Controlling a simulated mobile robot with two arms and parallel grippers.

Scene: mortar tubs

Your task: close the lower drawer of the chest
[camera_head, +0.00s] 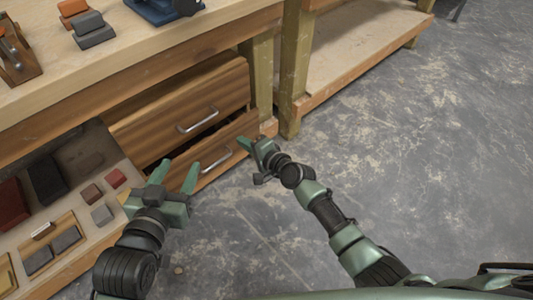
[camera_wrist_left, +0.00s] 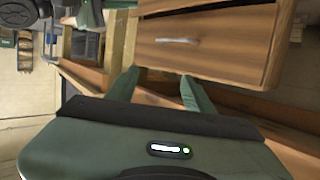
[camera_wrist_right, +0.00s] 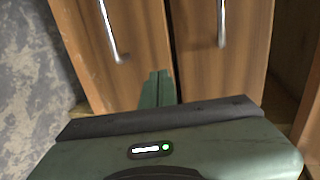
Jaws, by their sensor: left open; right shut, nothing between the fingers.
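The wooden chest has an upper drawer (camera_head: 170,105) and a lower drawer (camera_head: 237,136), each with a silver bar handle. The lower drawer stands out somewhat, with a dark gap above its front. Both fronts show in the right wrist view, the lower drawer (camera_wrist_right: 93,62) on the left. My right gripper (camera_head: 243,145) is shut and empty at the right end of the lower drawer front; contact is unclear. My left gripper (camera_head: 180,165) is open and empty before the left part of the lower drawer. A drawer front (camera_wrist_left: 210,48) shows beyond its fingers in the left wrist view; which drawer is unclear.
A workbench top (camera_head: 130,62) with blocks and tools runs above the chest. A low shelf (camera_head: 115,236) with coloured blocks lies at the left, close to my left gripper. A wooden bench leg (camera_head: 293,75) stands right of the chest. The concrete floor (camera_head: 420,150) at right is clear.

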